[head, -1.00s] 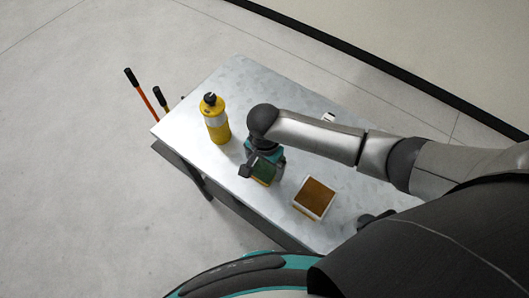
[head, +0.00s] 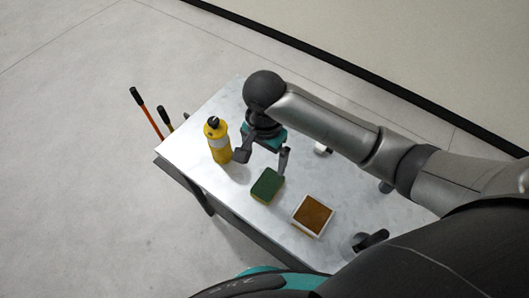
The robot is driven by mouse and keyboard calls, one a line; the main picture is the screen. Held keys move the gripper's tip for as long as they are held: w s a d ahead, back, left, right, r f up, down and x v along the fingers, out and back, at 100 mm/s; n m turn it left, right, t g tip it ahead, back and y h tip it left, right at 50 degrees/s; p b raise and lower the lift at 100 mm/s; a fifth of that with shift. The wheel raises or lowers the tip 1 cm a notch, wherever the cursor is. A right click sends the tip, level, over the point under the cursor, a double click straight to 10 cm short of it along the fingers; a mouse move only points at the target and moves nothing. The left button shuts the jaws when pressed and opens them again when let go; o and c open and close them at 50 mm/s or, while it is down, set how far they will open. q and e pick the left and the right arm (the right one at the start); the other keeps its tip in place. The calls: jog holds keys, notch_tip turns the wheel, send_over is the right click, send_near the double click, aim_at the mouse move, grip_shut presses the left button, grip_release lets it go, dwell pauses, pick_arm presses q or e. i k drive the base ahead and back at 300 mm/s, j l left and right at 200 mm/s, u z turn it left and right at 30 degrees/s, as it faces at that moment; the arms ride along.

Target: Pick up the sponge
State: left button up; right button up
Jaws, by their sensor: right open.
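The sponge (head: 267,184), green on top with a yellow edge, lies flat on the metal table (head: 225,192) in the head view. My right gripper (head: 263,158) is open above and behind the sponge, with its two fingers apart and nothing between them. It looks clear of the sponge, though the exact height is hard to tell. My left gripper does not show.
A yellow bottle (head: 217,141) with a black cap stands just left of my right gripper. A white square tray (head: 312,216) with a brown inside sits right of the sponge. Orange and yellow handles (head: 146,112) stick up beyond the table's left edge.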

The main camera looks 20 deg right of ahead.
aim_at(267, 186)
jog(key=k, duration=1)
